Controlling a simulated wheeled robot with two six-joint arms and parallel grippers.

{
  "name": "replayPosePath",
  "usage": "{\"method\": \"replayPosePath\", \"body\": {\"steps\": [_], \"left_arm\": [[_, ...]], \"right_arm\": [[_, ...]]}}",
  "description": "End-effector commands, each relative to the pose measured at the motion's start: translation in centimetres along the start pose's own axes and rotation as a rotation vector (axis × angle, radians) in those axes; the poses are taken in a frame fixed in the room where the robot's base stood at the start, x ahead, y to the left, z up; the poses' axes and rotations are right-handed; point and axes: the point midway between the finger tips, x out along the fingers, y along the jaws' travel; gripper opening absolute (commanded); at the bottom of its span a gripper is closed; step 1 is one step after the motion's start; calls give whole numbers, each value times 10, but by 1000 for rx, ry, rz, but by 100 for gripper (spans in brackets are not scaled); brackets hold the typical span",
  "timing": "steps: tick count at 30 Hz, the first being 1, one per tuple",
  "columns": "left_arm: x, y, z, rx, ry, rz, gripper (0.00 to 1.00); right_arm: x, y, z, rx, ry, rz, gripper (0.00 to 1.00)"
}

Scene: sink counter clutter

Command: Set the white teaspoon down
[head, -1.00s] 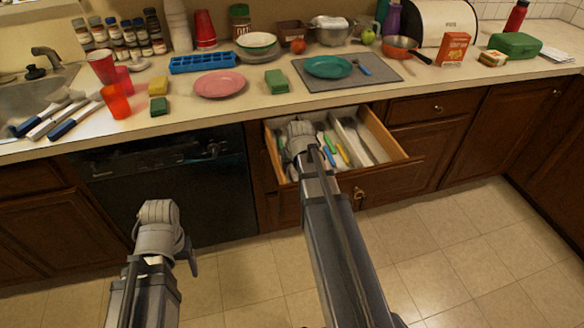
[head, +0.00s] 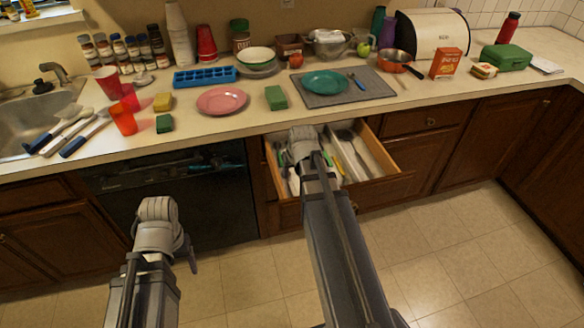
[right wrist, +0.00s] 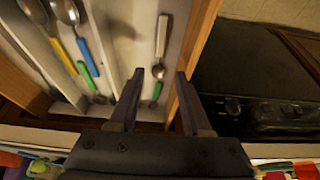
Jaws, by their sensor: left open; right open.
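The white teaspoon (right wrist: 161,38) lies in a narrow compartment of the open drawer (head: 400,182), its bowl toward my right gripper in the right wrist view. My right gripper (right wrist: 159,73) is open; the spoon's bowl appears between its fingertips, and the fingers do not grip it. In the head view my right gripper (head: 302,140) is over the left part of the drawer and hides some of the contents. I cannot tell its exact height above the spoon. My left gripper (head: 157,207) is open and empty, in front of the dishwasher, away from the counter.
Spoons with a blue handle (right wrist: 88,57) and a yellow handle (right wrist: 62,55) lie in the neighbouring compartment. A green handle (right wrist: 156,91) is close to the white teaspoon's bowl. The counter (head: 215,130) above holds plates, sponges and cups. Drawer walls stand close beside my right gripper.

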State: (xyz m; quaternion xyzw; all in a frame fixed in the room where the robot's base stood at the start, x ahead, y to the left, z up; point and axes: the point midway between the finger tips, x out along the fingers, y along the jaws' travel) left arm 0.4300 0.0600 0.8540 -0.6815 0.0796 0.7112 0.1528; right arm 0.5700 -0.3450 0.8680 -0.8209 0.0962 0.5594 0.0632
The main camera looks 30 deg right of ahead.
Motion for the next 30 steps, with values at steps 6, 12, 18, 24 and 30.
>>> {"method": "replayPosePath", "body": {"steps": [6,12,18,24,30], "left_arm": [[-30,-3,2,0,0,0,70],[-32,-3,2,0,0,0,70],[-31,-3,2,0,0,0,70],[-31,-3,2,0,0,0,70],[-31,-3,2,0,0,0,70]], "right_arm": [[-33,0,-1,0,0,0,48],[-35,0,0,0,0,0,48],[-34,-4,1,-7,-4,-2,48],[-39,-76,30,-131,-91,-34,48],[-58,-172,94,-338,-239,-45,48]]}}
